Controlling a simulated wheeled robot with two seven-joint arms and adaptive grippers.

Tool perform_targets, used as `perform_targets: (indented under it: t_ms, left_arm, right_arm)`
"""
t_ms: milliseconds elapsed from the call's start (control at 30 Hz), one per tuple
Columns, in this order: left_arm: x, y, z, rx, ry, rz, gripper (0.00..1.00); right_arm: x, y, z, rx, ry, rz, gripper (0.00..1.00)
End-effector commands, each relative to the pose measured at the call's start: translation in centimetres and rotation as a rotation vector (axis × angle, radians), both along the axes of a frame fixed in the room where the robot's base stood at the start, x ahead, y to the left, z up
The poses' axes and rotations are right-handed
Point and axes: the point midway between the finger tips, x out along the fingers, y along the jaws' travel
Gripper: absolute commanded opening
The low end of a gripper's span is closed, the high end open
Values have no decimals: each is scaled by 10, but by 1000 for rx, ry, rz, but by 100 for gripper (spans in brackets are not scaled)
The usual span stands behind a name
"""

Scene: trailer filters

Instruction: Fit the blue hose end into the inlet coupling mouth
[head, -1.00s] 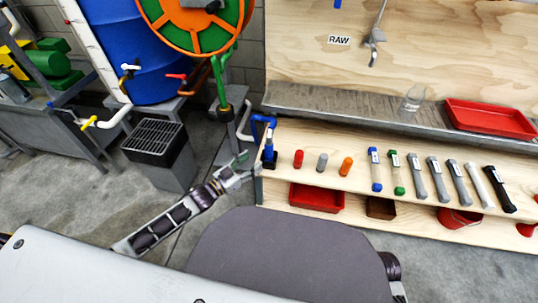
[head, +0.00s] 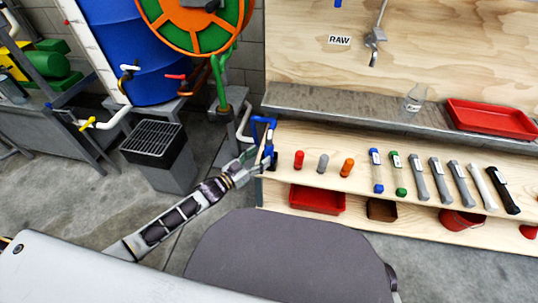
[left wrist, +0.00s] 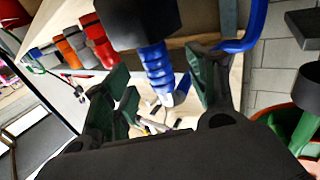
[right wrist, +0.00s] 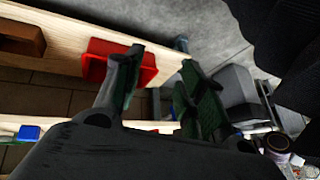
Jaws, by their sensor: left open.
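The blue hose (head: 264,122) bends over the left end of the wooden shelf bench. Its blue ribbed hose end (left wrist: 156,72) meets a black block (left wrist: 135,20) in the left wrist view. My left gripper (head: 262,163) is at the bench's left end, close to the hose end. In the left wrist view its open fingers (left wrist: 162,92) stand on either side of the ribbed part, and I cannot tell whether they touch it. My right gripper (right wrist: 158,85) is open and empty. I cannot clearly pick out the inlet coupling mouth.
Red, grey and orange pegs (head: 322,163) and several filter tubes (head: 440,180) stand on the bench (head: 330,140). A red bin (head: 317,199) sits below. Left are a grated black box (head: 155,140), a blue barrel (head: 130,50) and an orange-green reel (head: 195,25).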

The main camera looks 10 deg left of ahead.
Motion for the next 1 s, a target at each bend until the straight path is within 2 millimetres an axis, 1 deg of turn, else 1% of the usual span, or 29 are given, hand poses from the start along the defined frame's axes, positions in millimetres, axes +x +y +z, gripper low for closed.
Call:
perform_targets:
  t_ms: [200, 233, 300, 467, 700, 1000]
  left_arm:
    - [8, -7, 0, 0, -1, 0, 58]
    - [9, -8, 0, 0, -2, 0, 58]
    - [13, -11, 0, 0, -2, 0, 58]
    - [23, -20, 1, -1, -2, 0, 58]
    - [37, -29, 2, 0, -2, 0, 58]
    - [40, -32, 2, 0, 0, 0, 58]
  right_arm:
    - [5, 2, -4, 15, -25, -5, 40]
    - [6, 2, -7, 18, -29, -8, 40]
    - [2, 3, -21, 25, -29, -14, 40]
    - [1, 5, -35, 49, -49, -29, 40]
    - [3, 7, -40, 58, -59, -28, 40]
    - [3, 7, -41, 61, -60, -27, 40]
